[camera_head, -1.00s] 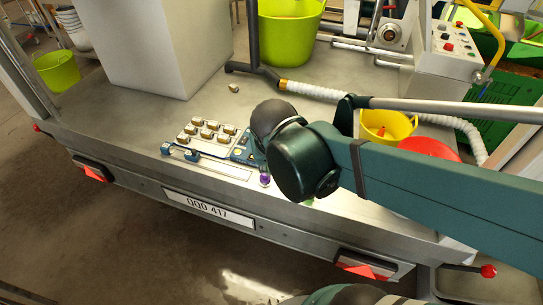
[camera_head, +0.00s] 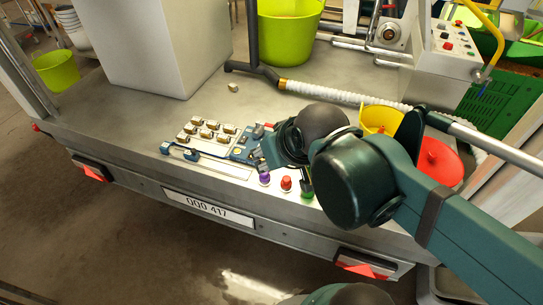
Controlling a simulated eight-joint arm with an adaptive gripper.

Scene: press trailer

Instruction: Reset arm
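My arm reaches in from the lower right over the trailer bed (camera_head: 130,112), its dark green links and round joints in front of the bed's right part. My gripper is hidden behind the arm's joints, or too hard to make out, so its fingers do not show. Left of the arm, a panel (camera_head: 206,168) with several small tan blocks and blue parts lies near the bed's front edge. A purple knob (camera_head: 264,178), a red knob (camera_head: 286,183) and a green knob (camera_head: 308,188) stand in a row by the arm.
A yellow bucket (camera_head: 378,116) and a red bucket (camera_head: 437,163) stand behind the arm. A white hose (camera_head: 335,96) crosses the bed. A control box (camera_head: 450,48) is at the back right, a large grey box (camera_head: 157,45) at the back left. The bed's left part is clear.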

